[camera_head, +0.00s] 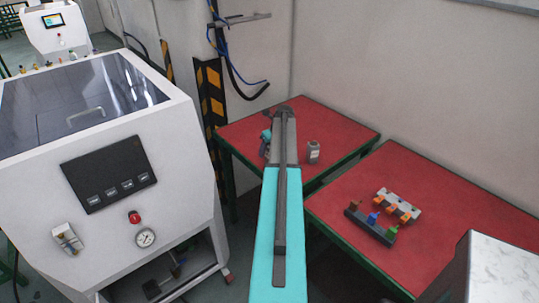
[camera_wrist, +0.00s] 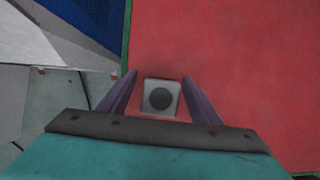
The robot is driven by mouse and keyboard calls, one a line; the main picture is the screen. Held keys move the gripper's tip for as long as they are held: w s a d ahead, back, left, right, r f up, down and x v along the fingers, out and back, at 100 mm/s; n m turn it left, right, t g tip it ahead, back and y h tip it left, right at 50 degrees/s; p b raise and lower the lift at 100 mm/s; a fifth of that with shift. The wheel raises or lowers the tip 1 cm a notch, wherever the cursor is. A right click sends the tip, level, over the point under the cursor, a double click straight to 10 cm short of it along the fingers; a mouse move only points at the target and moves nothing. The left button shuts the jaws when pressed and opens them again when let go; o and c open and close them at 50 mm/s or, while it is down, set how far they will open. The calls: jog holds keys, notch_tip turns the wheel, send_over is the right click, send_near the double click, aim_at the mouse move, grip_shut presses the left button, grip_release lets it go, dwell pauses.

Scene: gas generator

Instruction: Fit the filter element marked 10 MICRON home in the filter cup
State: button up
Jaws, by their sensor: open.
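In the wrist view a pale, squarish object with a dark round top (camera_wrist: 161,97) stands on the red table between my gripper's fingers. I cannot tell whether it is the filter element or the cup, and no marking on it can be read. My gripper (camera_wrist: 159,77) is open, one finger to each side of it; contact cannot be judged. In the head view a small grey canister with a pale label (camera_head: 313,152) stands upright on the back table, right of my arm. Its label is too small to read. My arm hides part of that table.
The back red table (camera_head: 345,133) is mostly bare. The nearer red table (camera_head: 440,225) bears a dark rack with coloured pieces (camera_head: 370,227) and a pale block with orange pieces (camera_head: 398,205). A white machine (camera_head: 105,170) with a gauge stands at left.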

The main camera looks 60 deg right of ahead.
jog(key=shift+x, duration=0.75)
jog(key=c, duration=1.2)
jog(key=shift+r, duration=0.2)
jog(key=shift+r+b, duration=0.85)
jog(key=shift+r, duration=0.65)
jog(key=s+a+r+b, duration=0.1)
jog(key=s+a+b, duration=0.3)
jog(key=s+a, duration=0.6)
jog(key=shift+s+a+r, duration=0.3)
jog(key=shift+a, duration=0.7)
